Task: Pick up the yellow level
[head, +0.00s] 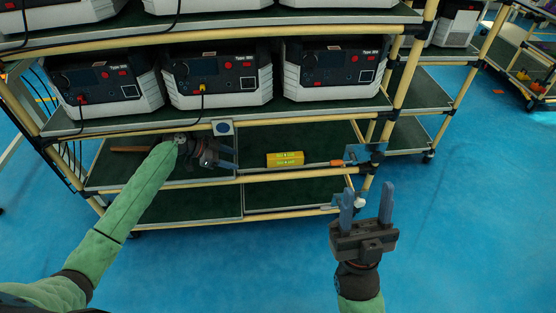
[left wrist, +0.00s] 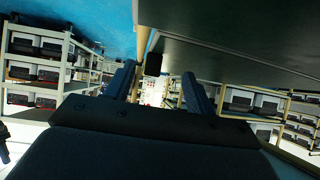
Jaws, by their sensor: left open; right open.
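The yellow level (head: 285,158) lies on the rack's lower green shelf in the head view, right of centre. My left gripper (head: 228,158) is at the same shelf, to the left of the level and apart from it, with its fingers pointing right. It is open and empty; its fingers also show in the left wrist view (left wrist: 160,85). The level cannot be made out in the left wrist view. My right gripper (head: 366,203) is open and empty, in front of the rack's right post, with its fingers pointing up.
Several grey power units (head: 218,77) stand on the shelf above. A wooden-handled tool (head: 128,149) lies left on the lower shelf (head: 322,137). A blue clamp-like item (head: 362,153) is at its right end. Yellow rails (head: 300,174) edge the shelves. Blue floor (head: 460,220) is clear at right.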

